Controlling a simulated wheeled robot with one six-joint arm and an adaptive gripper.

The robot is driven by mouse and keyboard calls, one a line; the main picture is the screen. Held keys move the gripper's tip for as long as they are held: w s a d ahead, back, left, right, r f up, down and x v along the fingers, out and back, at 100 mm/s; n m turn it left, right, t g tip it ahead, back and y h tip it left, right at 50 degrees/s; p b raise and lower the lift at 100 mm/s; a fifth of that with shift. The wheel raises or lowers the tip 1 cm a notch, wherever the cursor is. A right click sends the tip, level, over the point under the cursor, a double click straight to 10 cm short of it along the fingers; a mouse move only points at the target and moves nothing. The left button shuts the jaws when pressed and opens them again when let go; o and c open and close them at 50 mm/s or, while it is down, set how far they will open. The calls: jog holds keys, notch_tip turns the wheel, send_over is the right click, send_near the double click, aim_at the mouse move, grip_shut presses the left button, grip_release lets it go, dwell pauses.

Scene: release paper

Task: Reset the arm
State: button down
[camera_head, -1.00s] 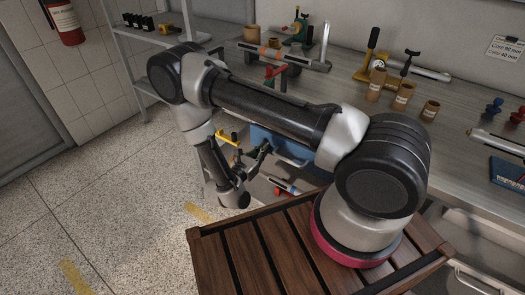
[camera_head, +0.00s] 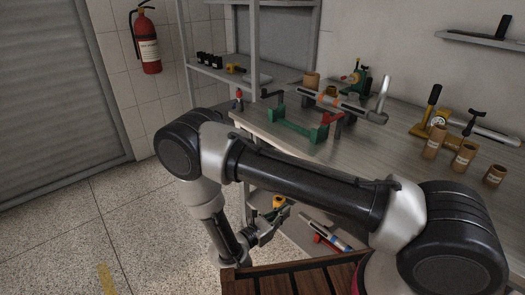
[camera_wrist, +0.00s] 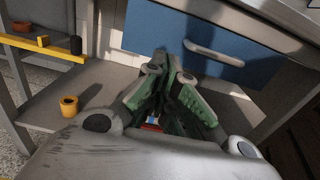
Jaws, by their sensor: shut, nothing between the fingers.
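My arm reaches left across the head view and bends down at the elbow. My gripper (camera_head: 270,218) hangs low beside the left end of the workbench (camera_head: 385,150), below the bench top. In the wrist view my gripper (camera_wrist: 172,66) has its dark fingers with green pads closed together, with nothing held. Behind them is a blue drawer front (camera_wrist: 205,55) with a light handle. The fingers stand over a lower shelf (camera_wrist: 85,85); I cannot tell whether they touch anything.
A yellow cup (camera_wrist: 69,106) is on the lower shelf, left of my gripper. A green stand (camera_head: 297,124), brown cups (camera_head: 463,156) and a yellow-based tool (camera_head: 436,124) are on the bench. A fire extinguisher (camera_head: 147,45) hangs on the tiled wall.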

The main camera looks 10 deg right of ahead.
jog(key=s+d+m+g+h, duration=0.1)
jog(key=s+d+m+g, duration=0.1)
jog(key=s+d+g, duration=0.25)
jog(key=s+d+r+m+y, duration=0.4)
jog(key=r+m, duration=0.3)
jog(key=r, duration=0.7)
jog(key=s+d+r+m+y, duration=0.5)
jog(key=r+m, duration=0.3)
jog(key=r, duration=0.5)
jog(key=s+d+r+m+y, duration=0.4)
jog(key=d+r+m+y, duration=0.2)
jog(key=r, duration=0.8)
jog(key=shift+s+d+r+m+g+y, duration=0.3)
jog(key=shift+m+g+y, duration=0.2)
jog(key=shift+m, duration=0.4)
